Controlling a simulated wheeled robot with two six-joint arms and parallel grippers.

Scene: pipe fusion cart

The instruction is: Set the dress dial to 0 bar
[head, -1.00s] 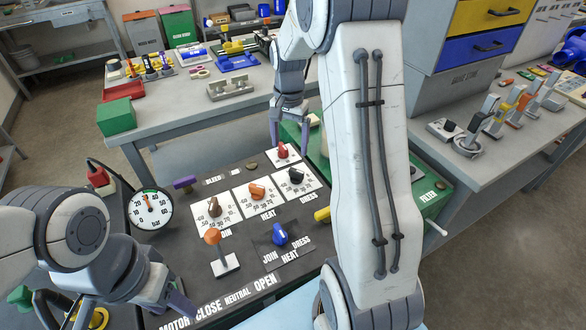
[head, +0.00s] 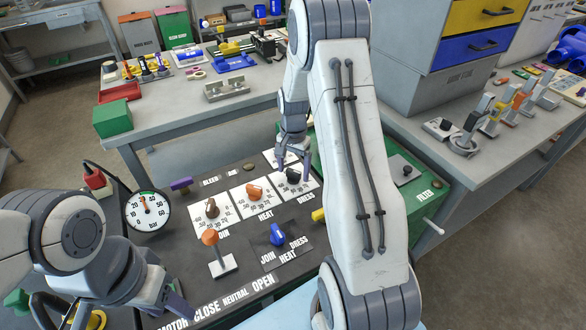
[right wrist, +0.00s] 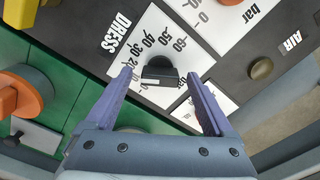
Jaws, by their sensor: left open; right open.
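The dress dial is a black knob (head: 292,176) on a white scale plate, at the right of the row of dials in the head view. In the right wrist view the black knob (right wrist: 158,76) sits between my fingertips, near the "DRESS" lettering. A gap shows on both sides. Its pointer setting cannot be read clearly. My right gripper (head: 292,160) is open over the dial, its purple fingers (right wrist: 159,72) either side of the knob. My left gripper (head: 130,312) is open at the lower left, away from the dial, partly cut off by the picture's bottom edge.
Orange heat dial (head: 255,192) and brown join dial (head: 212,208) stand left of the dress dial. A blue selector (head: 278,235) and an orange-topped lever (head: 210,238) are nearer. A round bar gauge (head: 148,210) stands left. A green box (head: 400,180) adjoins the panel's right side.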

